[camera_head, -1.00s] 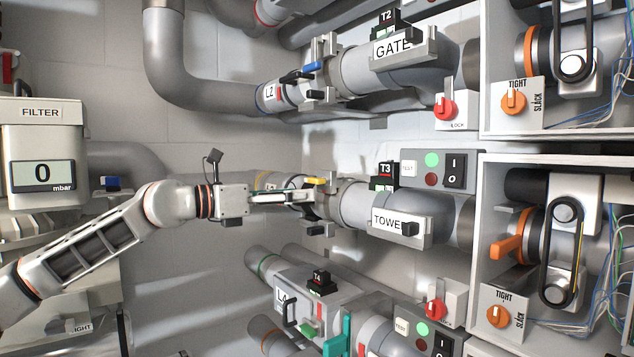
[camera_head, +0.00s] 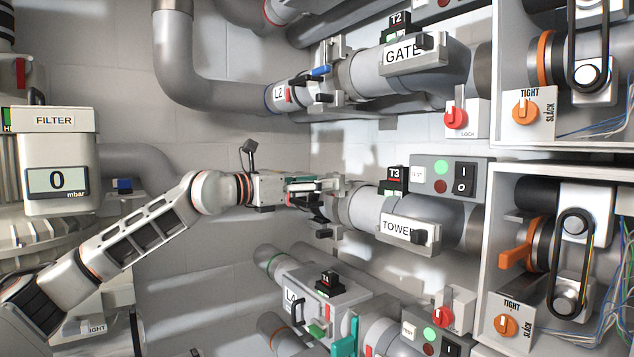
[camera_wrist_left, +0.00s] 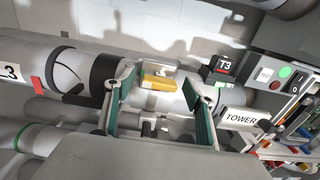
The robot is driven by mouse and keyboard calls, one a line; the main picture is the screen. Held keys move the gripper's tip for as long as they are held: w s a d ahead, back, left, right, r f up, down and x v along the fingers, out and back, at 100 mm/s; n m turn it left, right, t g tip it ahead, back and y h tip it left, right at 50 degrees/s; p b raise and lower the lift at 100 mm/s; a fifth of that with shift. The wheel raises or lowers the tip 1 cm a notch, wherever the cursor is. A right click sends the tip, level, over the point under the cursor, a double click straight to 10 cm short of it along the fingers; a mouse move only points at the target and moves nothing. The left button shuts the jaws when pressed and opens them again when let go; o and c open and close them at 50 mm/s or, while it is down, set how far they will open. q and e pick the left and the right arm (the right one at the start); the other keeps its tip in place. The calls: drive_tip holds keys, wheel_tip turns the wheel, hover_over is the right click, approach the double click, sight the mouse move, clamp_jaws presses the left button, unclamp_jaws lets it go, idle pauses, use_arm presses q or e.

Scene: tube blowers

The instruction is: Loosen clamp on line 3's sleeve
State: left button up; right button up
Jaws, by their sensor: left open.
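Line 3's pipe (camera_wrist_left: 30,68) crosses the left wrist view, marked "3" at its left. A black sleeve or band (camera_wrist_left: 104,75) is around it. A yellow clamp lever (camera_wrist_left: 158,83) lies between the spread teal-padded fingers of my left gripper (camera_wrist_left: 160,76); I cannot tell if either finger touches it. In the head view my left gripper (camera_head: 318,188) is at the clamp left of the TOWER blower (camera_head: 362,205). There the gripper hides the yellow lever and most of the sleeve.
The L2 line (camera_head: 283,97) with a blue lever (camera_head: 321,71) runs above. The T3 tag (camera_head: 397,181) and switch panel (camera_head: 445,176) are to the right. Free space lies left of the pipes.

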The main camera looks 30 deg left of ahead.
use_arm(q)
drive_tip(key=c, duration=1.1)
drive_tip(key=n, duration=0.6)
drive_tip(key=n+b, duration=0.1)
drive_tip(key=n, duration=1)
drive_tip(key=shift+a+f+n, duration=0.2)
drive_tip(key=shift+a+n, duration=0.05)
drive_tip(key=shift+n, duration=0.15)
drive_tip(key=shift+w, duration=0.1)
drive_tip(key=o, duration=1.1)
